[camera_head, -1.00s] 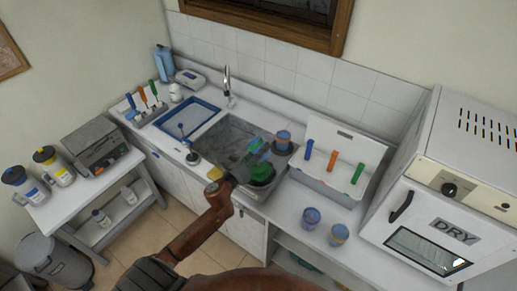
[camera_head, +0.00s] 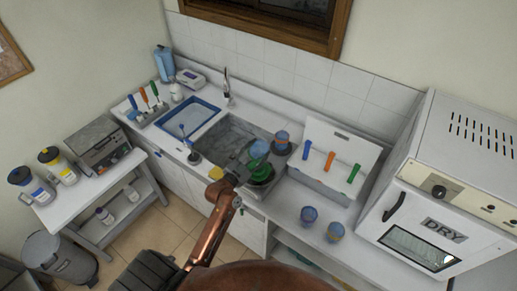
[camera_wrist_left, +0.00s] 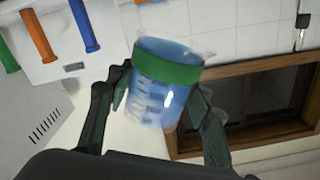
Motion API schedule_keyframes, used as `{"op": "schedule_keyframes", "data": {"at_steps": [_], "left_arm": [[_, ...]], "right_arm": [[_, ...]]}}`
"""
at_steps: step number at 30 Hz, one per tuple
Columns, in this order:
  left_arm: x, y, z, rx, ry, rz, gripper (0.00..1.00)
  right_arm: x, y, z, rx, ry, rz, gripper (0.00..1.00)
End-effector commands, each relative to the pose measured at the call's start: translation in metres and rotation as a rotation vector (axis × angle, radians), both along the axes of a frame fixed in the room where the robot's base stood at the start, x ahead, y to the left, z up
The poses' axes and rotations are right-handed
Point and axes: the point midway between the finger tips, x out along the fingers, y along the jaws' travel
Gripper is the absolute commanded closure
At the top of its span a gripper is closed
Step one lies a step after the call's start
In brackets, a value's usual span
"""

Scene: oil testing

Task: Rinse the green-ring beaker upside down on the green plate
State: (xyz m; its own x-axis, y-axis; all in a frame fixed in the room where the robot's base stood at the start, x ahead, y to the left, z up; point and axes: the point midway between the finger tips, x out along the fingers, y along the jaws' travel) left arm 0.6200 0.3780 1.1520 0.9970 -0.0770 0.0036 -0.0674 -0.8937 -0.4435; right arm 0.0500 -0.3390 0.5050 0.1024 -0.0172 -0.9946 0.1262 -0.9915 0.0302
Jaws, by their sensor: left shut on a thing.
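My left gripper (camera_head: 247,163) is shut on the green-ring beaker (camera_head: 259,148), a blue-tinted clear cup, at the sink. In the left wrist view the beaker (camera_wrist_left: 168,85) sits between the two dark fingers (camera_wrist_left: 160,105), its green band beside the flared rim. In the head view the green plate (camera_head: 261,174) is right below the beaker at the sink's right front. I cannot tell whether they touch. My right gripper is not in view.
An orange-banded beaker (camera_head: 281,142) stands just behind right. Two more beakers (camera_head: 309,216) stand on the counter at right. A white rack with coloured handles (camera_head: 330,160) and the DRY oven (camera_head: 435,240) lie further right. A faucet (camera_head: 227,88) rises behind the sink (camera_head: 225,138).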

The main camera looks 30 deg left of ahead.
Motion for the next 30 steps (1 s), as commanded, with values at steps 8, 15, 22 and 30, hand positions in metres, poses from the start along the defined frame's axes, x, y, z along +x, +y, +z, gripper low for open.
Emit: {"op": "schedule_keyframes", "data": {"at_steps": [8, 15, 22, 30], "left_arm": [[0.001, 0.002, 0.005, -0.434, 0.036, -0.002, 0.79], [0.001, 0.002, -0.03, -0.461, 0.039, -0.002, 0.79], [0.001, 0.003, -0.052, -0.458, 0.038, -0.002, 0.79], [0.001, 0.002, -0.062, -0.458, 0.038, -0.003, 0.79]], "right_arm": [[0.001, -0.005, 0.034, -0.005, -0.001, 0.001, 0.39], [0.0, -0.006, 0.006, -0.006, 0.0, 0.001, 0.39], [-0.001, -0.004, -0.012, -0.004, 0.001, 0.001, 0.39], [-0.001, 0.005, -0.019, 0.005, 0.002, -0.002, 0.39]]}}
